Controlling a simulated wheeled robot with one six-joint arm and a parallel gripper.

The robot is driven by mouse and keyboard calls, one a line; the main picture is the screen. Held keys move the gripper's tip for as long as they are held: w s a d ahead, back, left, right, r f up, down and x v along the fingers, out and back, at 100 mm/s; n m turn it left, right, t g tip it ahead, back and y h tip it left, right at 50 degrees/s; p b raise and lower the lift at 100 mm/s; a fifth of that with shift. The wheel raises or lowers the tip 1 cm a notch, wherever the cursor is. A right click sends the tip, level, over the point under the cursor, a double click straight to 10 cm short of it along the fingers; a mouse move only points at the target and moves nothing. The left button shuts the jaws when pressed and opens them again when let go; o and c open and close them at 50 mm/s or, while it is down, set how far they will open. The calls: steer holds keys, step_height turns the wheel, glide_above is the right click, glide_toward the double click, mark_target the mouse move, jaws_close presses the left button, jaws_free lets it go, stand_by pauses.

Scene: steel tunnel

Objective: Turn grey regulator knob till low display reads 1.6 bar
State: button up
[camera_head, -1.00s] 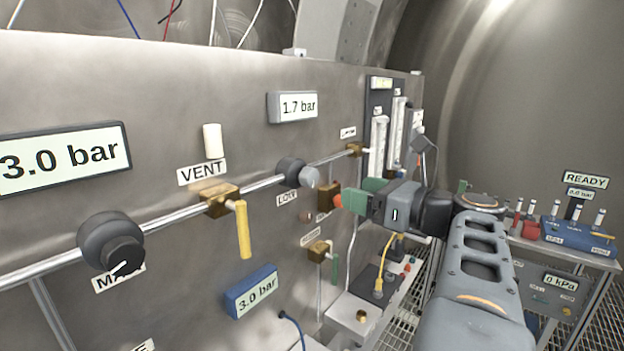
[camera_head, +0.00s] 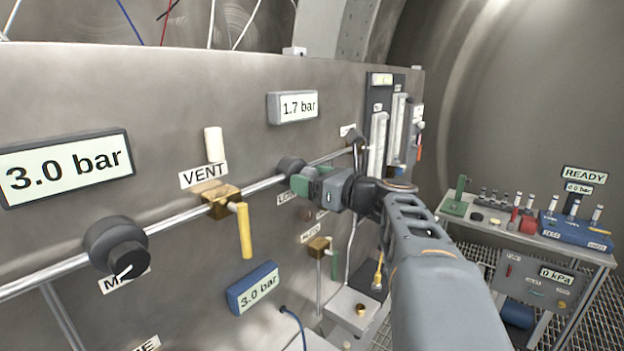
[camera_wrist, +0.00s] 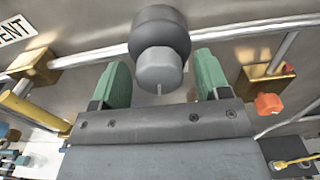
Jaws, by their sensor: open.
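The grey regulator knob (camera_wrist: 160,68) sits on its dark round body (camera_wrist: 160,30) on the pipe, seen in the wrist view. My gripper (camera_wrist: 165,85) is open, with one green finger on each side of the knob and a gap to each. In the head view my gripper (camera_head: 302,184) is at the regulator (camera_head: 290,165) and hides the knob. The low display (camera_head: 293,106) above it reads 1.7 bar.
A yellow-handled vent valve (camera_head: 243,228) is left of the regulator. The black main knob (camera_head: 122,258) and a 3.0 bar display (camera_head: 65,166) are farther left. An orange knob (camera_wrist: 269,104) is right of my gripper in the wrist view.

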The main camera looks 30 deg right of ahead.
steer(key=c, duration=0.9)
steer(key=shift+f+n+b, duration=0.25)
steer(key=shift+n+b, duration=0.35)
steer(key=shift+b, duration=0.3)
steer(key=shift+r+n, duration=0.1)
steer(key=shift+n, duration=0.2)
steer(key=shift+r, duration=0.15)
steer(key=o, duration=0.9)
steer(key=b+v, duration=0.2)
steer(key=v, duration=1.2)
